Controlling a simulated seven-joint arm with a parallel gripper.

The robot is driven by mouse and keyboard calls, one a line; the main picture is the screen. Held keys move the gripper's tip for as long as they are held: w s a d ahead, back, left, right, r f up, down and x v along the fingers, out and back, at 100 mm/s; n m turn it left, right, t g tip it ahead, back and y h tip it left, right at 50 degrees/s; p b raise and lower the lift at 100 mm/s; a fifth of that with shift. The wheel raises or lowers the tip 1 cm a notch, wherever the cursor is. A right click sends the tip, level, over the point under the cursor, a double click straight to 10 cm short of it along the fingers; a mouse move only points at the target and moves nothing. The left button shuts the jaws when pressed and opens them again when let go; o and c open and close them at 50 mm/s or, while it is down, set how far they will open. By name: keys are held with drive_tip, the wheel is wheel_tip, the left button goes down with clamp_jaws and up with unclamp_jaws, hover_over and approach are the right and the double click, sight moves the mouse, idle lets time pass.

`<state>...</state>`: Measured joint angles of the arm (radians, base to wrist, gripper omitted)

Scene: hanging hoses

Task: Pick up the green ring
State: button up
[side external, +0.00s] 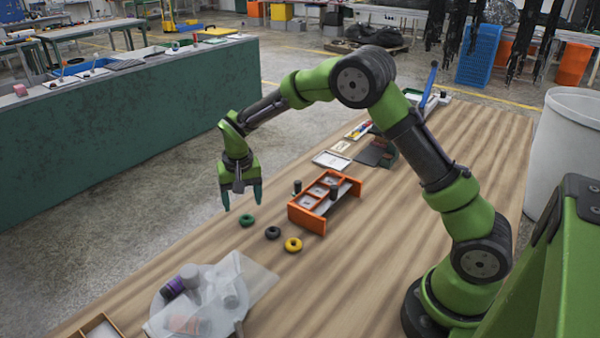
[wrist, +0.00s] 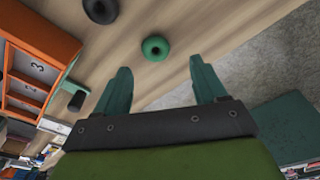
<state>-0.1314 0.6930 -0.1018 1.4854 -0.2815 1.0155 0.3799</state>
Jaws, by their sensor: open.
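The green ring (side external: 247,220) lies flat on the wooden table near its left edge, with a black ring and a yellow ring in a row beside it. In the wrist view the green ring (wrist: 155,47) is ahead of my fingertips, roughly centred between them and apart from them. My gripper (side external: 242,208) points down above the table edge, close to the green ring in the side view. Its two green fingers (wrist: 160,75) are open with nothing between them.
The black ring (side external: 273,232) and yellow ring (side external: 293,244) lie to the right. An orange rack (side external: 308,217) with numbered compartments and dark pegs stands close by. A clear plastic bag (side external: 215,295) with containers lies at the front. The table's left edge drops to the floor.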

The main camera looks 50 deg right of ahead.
sight(247, 219)
drive_tip(key=f, duration=0.5)
drive_tip(key=shift+s+d+f, duration=0.1)
drive_tip(key=shift+d, duration=0.15)
drive_tip(key=c, duration=1.1)
